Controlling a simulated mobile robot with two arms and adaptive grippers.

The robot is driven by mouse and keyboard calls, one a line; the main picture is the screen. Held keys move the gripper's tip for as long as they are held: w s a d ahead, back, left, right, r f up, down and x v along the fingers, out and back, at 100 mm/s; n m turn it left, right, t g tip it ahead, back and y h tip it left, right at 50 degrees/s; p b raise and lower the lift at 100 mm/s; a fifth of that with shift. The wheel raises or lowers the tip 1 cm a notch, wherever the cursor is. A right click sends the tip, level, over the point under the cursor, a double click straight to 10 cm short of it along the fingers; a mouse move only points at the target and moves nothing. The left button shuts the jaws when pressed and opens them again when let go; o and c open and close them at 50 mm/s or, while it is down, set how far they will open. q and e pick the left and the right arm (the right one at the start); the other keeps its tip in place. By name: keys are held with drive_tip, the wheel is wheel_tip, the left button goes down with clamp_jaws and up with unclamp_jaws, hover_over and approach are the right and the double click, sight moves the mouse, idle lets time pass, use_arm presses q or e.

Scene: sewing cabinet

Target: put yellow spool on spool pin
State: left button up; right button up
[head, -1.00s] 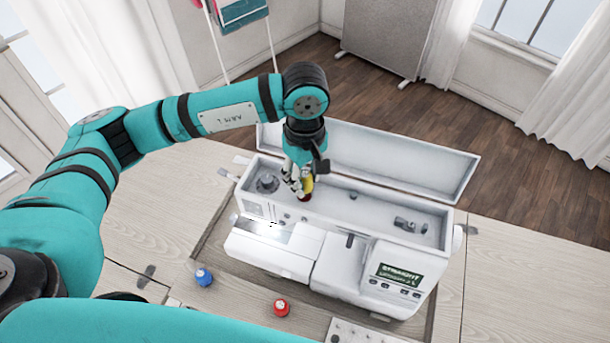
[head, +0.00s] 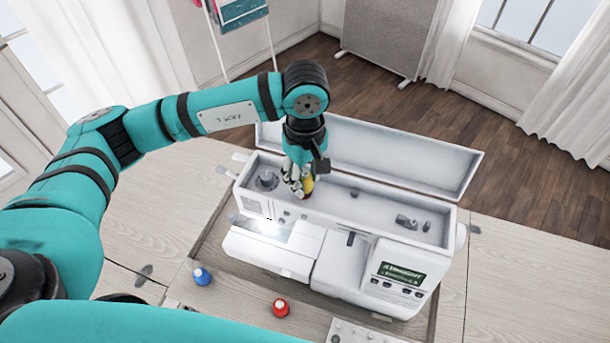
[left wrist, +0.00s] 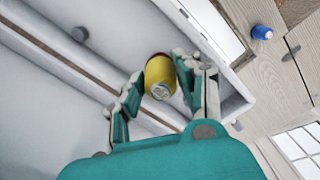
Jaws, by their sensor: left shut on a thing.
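The yellow spool (head: 308,184) is held in my left gripper (head: 299,180) over the open top compartment of the white sewing machine (head: 290,250). In the left wrist view the yellow spool (left wrist: 160,76) sits between the two fingers of my left gripper (left wrist: 155,85), with its pale end towards the camera. The fingers partly hide the spool in the head view. I cannot tell which fitting in the compartment is the spool pin, or whether the spool touches anything below. My right gripper is not in view.
A blue spool (head: 202,276) and a red spool (head: 281,308) stand on the table in front of the machine. The machine's lid (head: 400,160) is open at the back. Small fittings (head: 408,222) stand at the compartment's right end.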

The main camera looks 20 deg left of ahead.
use_arm(q)
drive_tip(key=shift+f, duration=0.2)
drive_tip(key=o, duration=0.9)
wheel_tip(320, 180, up, 12)
drive_tip(key=shift+r, duration=0.1)
